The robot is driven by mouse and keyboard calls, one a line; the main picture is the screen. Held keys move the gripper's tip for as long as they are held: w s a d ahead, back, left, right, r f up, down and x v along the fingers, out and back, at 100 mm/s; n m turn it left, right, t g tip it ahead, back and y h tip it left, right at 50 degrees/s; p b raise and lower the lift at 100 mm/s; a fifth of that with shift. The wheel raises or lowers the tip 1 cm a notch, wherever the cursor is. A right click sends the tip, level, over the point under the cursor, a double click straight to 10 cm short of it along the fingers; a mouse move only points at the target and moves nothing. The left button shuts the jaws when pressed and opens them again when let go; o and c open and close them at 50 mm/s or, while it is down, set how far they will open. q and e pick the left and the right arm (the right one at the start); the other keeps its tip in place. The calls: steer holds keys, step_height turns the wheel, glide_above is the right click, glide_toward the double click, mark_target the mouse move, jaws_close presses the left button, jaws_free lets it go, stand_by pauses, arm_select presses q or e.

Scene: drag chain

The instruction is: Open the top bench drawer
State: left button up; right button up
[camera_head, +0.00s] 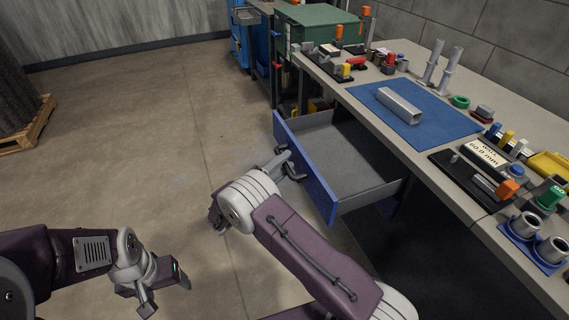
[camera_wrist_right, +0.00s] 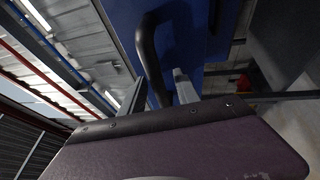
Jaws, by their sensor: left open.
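The top bench drawer (camera_head: 345,155) is pulled well out from under the bench, with its blue front (camera_head: 317,190) facing left and its grey inside looking empty. A dark curved handle (camera_head: 290,168) is on that front. My right gripper (camera_head: 281,160) is at the handle. In the right wrist view the handle (camera_wrist_right: 150,60) passes between the two fingers of my right gripper (camera_wrist_right: 160,88), which look closed around it. My left gripper (camera_head: 166,293) is open and empty, low over the floor at the lower left, far from the drawer.
The bench top (camera_head: 440,160) carries a blue mat (camera_head: 425,128) with a metal channel piece (camera_head: 398,105), and several tools and parts around it. A green cabinet (camera_head: 315,25) and blue cart (camera_head: 243,40) stand behind. The floor (camera_head: 140,120) left of the drawer is clear.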

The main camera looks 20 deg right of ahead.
steer(key=shift+a, duration=0.1)
steer(key=v, duration=0.9)
